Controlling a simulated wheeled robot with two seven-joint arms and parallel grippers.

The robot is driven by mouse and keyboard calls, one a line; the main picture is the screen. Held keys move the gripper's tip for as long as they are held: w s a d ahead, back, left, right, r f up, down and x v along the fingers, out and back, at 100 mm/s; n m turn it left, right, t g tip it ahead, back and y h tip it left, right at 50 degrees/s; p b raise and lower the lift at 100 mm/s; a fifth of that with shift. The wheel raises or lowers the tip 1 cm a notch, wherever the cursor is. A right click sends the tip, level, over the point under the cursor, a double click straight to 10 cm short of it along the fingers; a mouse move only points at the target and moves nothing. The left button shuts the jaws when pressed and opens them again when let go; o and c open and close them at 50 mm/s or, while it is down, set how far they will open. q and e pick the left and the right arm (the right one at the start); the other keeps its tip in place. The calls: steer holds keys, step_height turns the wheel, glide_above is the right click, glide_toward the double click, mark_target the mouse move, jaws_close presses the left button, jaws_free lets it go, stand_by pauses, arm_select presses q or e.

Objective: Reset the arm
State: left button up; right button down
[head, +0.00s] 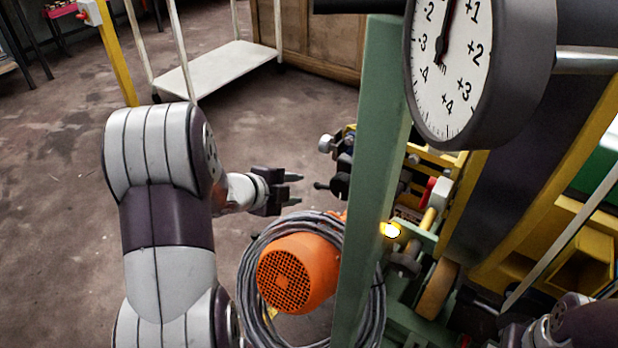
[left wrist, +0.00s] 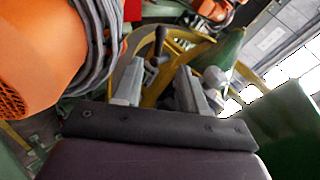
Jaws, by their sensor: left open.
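My left arm comes in from the left of the head view, white and dark purple, bent at the elbow. My left gripper (head: 292,191) is open and empty, with its fingers pointing right towards the machine. It is above the orange motor (head: 300,272) and left of the green post (head: 372,180). In the left wrist view the gripper (left wrist: 160,82) shows two separated fingers, with a dark handle (left wrist: 155,50) beyond them. The motor (left wrist: 50,50) is close on the left there. Part of my right arm shows at the lower right of the head view; its gripper is out of view.
A coil of grey cable (head: 253,300) hangs around the motor. A large dial gauge (head: 455,65) stands at the top right. Black-knobbed levers (head: 338,186) stick out from the machine just right of the left gripper. A white cart (head: 215,68) stands behind; open floor lies left of the machine.

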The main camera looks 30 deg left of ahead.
arm_select(q)
steer(key=shift+v, duration=1.1)
arm_select(e)
steer(key=shift+r, duration=0.45)
